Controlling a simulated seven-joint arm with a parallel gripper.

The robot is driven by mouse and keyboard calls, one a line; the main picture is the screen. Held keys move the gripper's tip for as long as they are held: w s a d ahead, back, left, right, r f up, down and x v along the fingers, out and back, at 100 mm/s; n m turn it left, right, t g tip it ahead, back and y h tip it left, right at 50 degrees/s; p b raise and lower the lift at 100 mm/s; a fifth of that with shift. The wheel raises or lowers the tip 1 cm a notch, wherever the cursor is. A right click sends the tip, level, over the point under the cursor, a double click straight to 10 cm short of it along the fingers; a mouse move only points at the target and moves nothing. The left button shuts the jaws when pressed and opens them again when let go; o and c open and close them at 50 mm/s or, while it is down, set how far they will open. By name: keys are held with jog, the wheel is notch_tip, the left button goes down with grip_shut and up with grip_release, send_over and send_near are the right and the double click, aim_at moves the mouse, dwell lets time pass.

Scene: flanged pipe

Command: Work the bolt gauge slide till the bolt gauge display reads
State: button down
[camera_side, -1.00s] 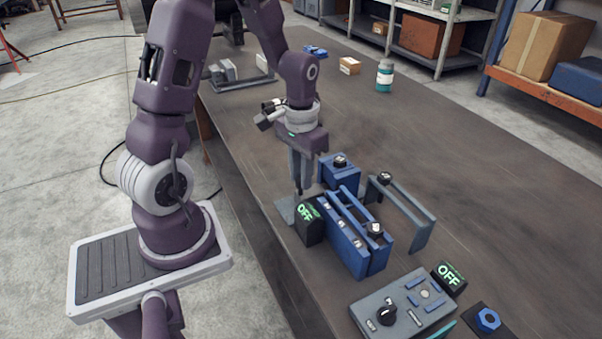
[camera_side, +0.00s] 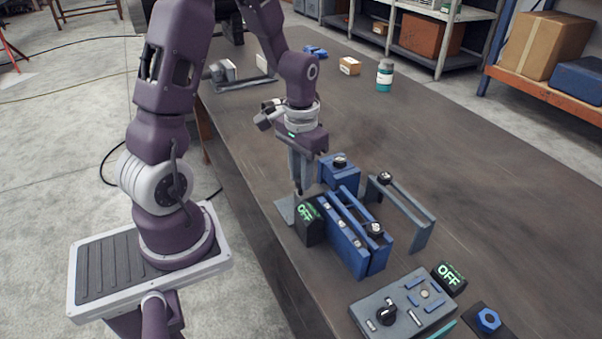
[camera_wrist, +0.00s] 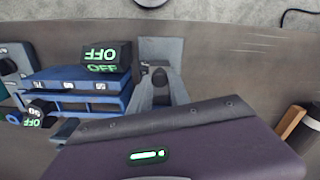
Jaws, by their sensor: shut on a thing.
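My gripper (camera_side: 298,190) points down at the near left of the blue blocks. In the wrist view its fingers (camera_wrist: 160,92) are closed around a small dark knob (camera_wrist: 159,74), which I take to be the slide's handle. The knob stands at the edge of a flat grey plate (camera_wrist: 161,49); this plate (camera_side: 284,209) also shows in the side view, where the fingers hide the knob. A black display box (camera_side: 309,222) beside the fingers reads OFF in green.
Blue slotted blocks (camera_side: 346,240) stand right of the display. A smaller blue block (camera_side: 340,175) and a grey bracket (camera_side: 408,213) are behind. A grey control panel (camera_side: 402,304), a second OFF display (camera_side: 449,278) and a blue nut (camera_side: 488,320) are nearer. The table's right side is clear.

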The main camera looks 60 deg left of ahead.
jog(key=shift+w, duration=1.05)
jog(key=c, duration=1.2)
grip_release()
notch_tip(320, 180, up, 7)
jog(key=shift+r, duration=0.1)
